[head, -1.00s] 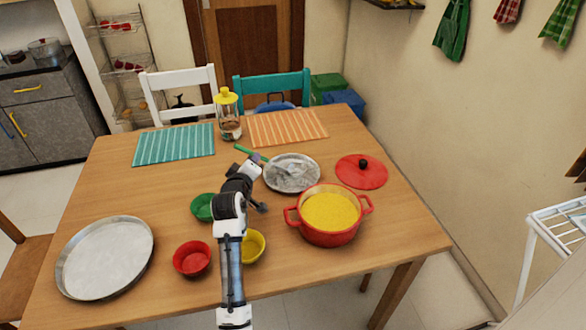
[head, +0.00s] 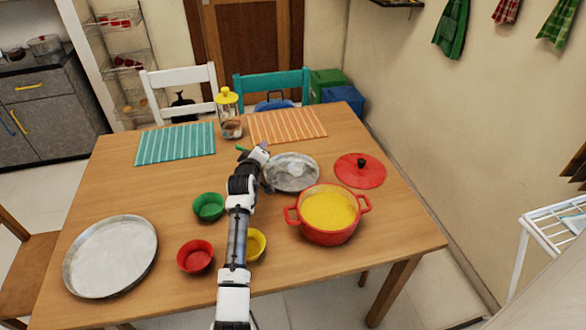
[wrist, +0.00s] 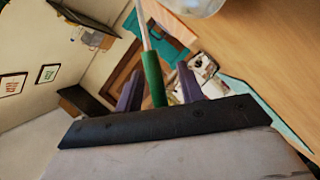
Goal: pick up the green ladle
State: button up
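The green ladle's handle (wrist: 153,80) shows in the wrist view between the two purple fingers of my gripper (wrist: 160,88). Its pale shaft runs up out of the frame. A narrow gap shows on the handle's right; whether the fingers press on it cannot be told. In the head view my gripper (head: 262,150) is low over the table, at the left edge of the metal plate (head: 279,184). Only the green end of the ladle (head: 240,148) sticks out clearly to its left. The ladle's bowl cannot be made out clearly.
A red pot (head: 328,233) with yellow contents and a red lid (head: 358,176) stand right of the arm. Green (head: 208,207), red (head: 195,257) and yellow (head: 257,245) bowls are close by. A glass jar (head: 230,117) stands behind. The table's left middle is clear.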

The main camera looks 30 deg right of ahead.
grip_shut()
jog(key=shift+r, duration=0.1)
dwell(0.4)
notch_tip(320, 180, up, 20)
jog(key=b, duration=0.3)
jog(key=shift+b, duration=0.4)
